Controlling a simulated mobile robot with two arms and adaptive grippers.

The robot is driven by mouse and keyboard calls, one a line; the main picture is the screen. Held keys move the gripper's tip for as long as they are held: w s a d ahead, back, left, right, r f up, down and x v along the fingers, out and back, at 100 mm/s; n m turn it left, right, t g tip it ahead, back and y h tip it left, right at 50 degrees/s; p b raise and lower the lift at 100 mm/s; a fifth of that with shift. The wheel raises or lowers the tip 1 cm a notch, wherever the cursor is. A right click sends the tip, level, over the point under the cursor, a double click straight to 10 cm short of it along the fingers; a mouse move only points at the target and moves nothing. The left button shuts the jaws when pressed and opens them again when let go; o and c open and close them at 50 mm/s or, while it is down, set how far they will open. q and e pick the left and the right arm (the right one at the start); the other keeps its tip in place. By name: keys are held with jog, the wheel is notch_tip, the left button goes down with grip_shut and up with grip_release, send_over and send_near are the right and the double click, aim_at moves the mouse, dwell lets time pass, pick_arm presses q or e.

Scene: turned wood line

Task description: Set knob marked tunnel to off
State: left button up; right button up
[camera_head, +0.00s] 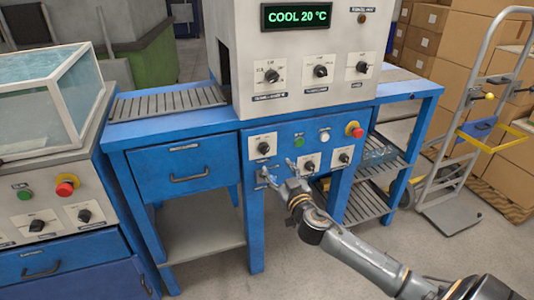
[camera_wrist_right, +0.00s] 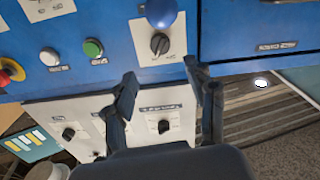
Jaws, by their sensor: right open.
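The labels are too small to read, so I cannot tell which knob is marked tunnel. Black knobs on white plates sit on the blue panel: a left one (camera_head: 263,148), a middle one (camera_head: 309,165) and a right one (camera_head: 344,157). Three more, a left one (camera_head: 271,75), a middle one (camera_head: 320,71) and a right one (camera_head: 362,67), sit on the upper housing under a display reading COOL 20 °C (camera_head: 297,14). My right gripper (camera_head: 278,171) is open and empty, just below the blue panel's left knob. In the wrist view that knob (camera_wrist_right: 159,43) lies beyond the open fingertips (camera_wrist_right: 160,72).
Green (camera_head: 298,141) and white (camera_head: 324,136) buttons and a red stop button (camera_head: 354,130) share the blue panel. A blue drawer (camera_head: 185,170) is left of it. A hand truck (camera_head: 480,110) and cardboard boxes stand right. A control cabinet with a glass tank (camera_head: 50,95) stands left.

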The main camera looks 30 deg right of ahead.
aim_at(266, 151)
jog(key=x, duration=0.8)
jog(key=shift+w+d, duration=0.1)
jog(key=shift+w, duration=0.1)
pick_arm(q)
jog(key=shift+w+r, duration=0.45)
jog(key=shift+r, duration=0.1)
pick_arm(e)
jog(key=shift+w+d, duration=0.15)
jog(key=shift+w, duration=0.55)
pick_arm(q)
jog(key=shift+s, duration=0.2)
pick_arm(e)
jog(key=c, duration=1.2)
pick_arm(q)
jog(key=shift+f, duration=0.1)
pick_arm(e)
jog(key=shift+o, duration=0.2)
